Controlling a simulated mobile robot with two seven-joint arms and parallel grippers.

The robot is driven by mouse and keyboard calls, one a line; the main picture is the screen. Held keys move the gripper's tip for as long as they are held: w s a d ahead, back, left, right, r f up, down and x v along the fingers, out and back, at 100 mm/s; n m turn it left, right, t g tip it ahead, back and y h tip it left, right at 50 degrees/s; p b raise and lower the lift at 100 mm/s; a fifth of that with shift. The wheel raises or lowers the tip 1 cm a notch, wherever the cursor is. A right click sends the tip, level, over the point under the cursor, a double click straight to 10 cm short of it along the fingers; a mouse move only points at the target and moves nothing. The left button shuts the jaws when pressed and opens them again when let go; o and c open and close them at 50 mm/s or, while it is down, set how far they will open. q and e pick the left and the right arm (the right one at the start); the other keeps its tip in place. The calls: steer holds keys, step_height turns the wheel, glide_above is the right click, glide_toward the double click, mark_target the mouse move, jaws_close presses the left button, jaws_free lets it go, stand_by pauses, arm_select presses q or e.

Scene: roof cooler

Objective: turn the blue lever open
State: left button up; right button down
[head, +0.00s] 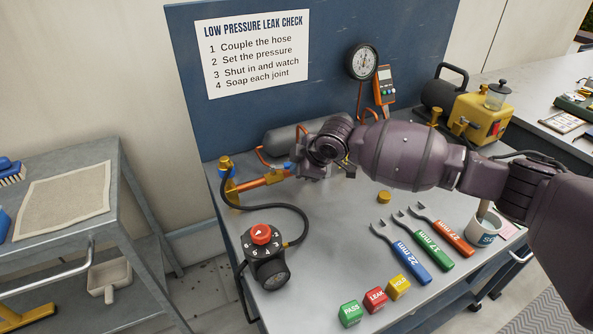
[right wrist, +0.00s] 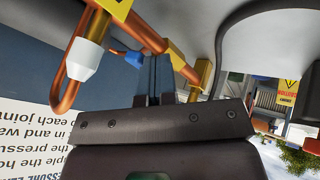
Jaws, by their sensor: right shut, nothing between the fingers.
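The blue lever (right wrist: 127,58) shows in the right wrist view beside the copper pipe (right wrist: 142,32), partly hidden by my fingers. In the head view a small blue part (head: 289,167) shows at the pipe's right end, beside my gripper. My right gripper (right wrist: 158,62) is shut and empty. Its fingertips are right beside the lever, close to the pipe; I cannot tell whether they touch it. In the head view my right gripper (head: 301,172) is over the right end of the pipe, mostly hidden by my own wrist. My left gripper is not in view.
A grey cylinder (head: 285,139) lies behind the pipe. A black regulator with a red knob (head: 261,234) stands in front, joined by a black hose. Several wrenches (head: 412,254) and coloured blocks (head: 375,299) lie at the front right. The bench's middle front is clear.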

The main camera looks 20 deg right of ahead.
steer(key=shift+w+d+r, duration=0.1)
steer(key=shift+w+d, duration=0.1)
steer(key=shift+w, duration=0.3)
steer(key=shift+w+d, duration=0.1)
steer(key=shift+p, duration=0.3)
steer(key=shift+s+a+p, duration=0.35)
steer(key=shift+s+a, duration=0.1)
steer(key=shift+a, duration=0.2)
